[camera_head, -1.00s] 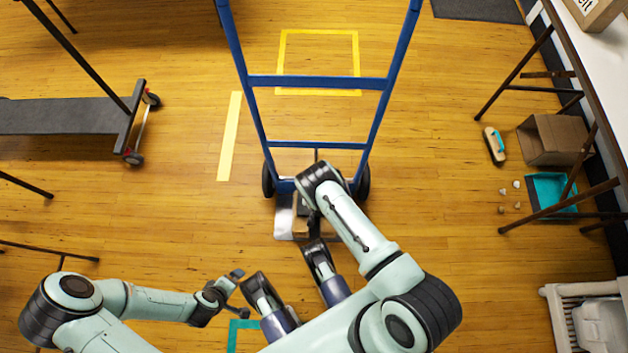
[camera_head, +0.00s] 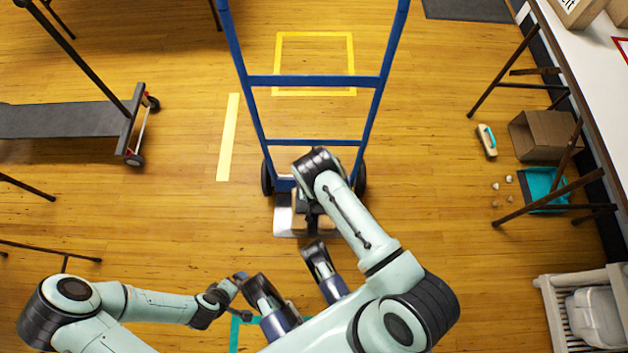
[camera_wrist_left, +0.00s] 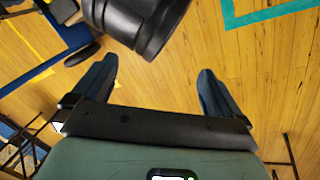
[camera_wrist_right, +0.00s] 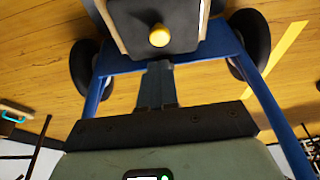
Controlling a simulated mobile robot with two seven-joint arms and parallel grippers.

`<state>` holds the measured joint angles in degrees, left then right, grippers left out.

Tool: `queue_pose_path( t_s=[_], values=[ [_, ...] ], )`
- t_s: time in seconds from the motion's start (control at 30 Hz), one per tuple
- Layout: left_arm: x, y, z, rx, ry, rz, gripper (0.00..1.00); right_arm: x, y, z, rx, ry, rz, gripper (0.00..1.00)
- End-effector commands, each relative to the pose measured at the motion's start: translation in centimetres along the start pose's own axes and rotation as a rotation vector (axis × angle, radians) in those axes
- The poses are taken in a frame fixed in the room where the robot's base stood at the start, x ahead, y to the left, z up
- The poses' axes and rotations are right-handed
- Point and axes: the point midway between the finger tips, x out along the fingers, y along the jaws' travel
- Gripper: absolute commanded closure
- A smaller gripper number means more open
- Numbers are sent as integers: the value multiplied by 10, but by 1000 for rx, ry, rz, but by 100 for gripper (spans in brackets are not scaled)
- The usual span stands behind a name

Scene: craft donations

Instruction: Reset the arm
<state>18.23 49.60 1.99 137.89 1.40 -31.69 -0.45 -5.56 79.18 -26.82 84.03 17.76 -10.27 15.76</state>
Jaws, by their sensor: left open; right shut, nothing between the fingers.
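My right arm reaches forward over the foot of a blue hand truck (camera_head: 318,81). Its gripper, below the bent wrist and partly hidden in the head view, shows in the right wrist view (camera_wrist_right: 157,66) with its fingers together and empty. Just beyond them is a brown box with a dark face and a yellow knob (camera_wrist_right: 159,36); contact cannot be told. My left gripper (camera_wrist_left: 153,68) is open and empty, low over the floor at the front left. A black rounded part, apparently mine, is close beyond its fingers.
A grey flat cart (camera_head: 65,120) is at the left. Table legs, a cardboard box (camera_head: 545,137), a teal dustpan (camera_head: 545,188), a brush (camera_head: 487,140) and a white crate (camera_head: 552,318) are at the right. Floor between the truck and these is mostly clear.

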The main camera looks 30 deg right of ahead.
Motion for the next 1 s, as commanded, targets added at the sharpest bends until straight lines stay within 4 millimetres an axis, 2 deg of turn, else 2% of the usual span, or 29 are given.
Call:
queue_pose_path(
  t_s=[0.03,0.1,0.3,0.43,0.73,0.87,1.0],
  values=[
    [-9,4,8,4,-23,4,0,-17,0,-3,1,3,-1,100],
    [-15,7,17,7,-48,6,0,-31,0,-2,1,2,0,100],
    [-26,10,34,10,-100,7,0,-58,0,-1,1,2,0,100],
    [-28,10,38,11,-113,8,0,-65,1,0,1,1,1,100],
    [-28,10,38,11,-115,7,0,-66,4,3,3,-7,2,100],
    [-28,10,38,11,-115,7,0,-78,23,32,7,-74,-2,100],
    [-28,10,38,11,-114,7,0,-114,43,86,-6,-195,-53,100]
  ],
)
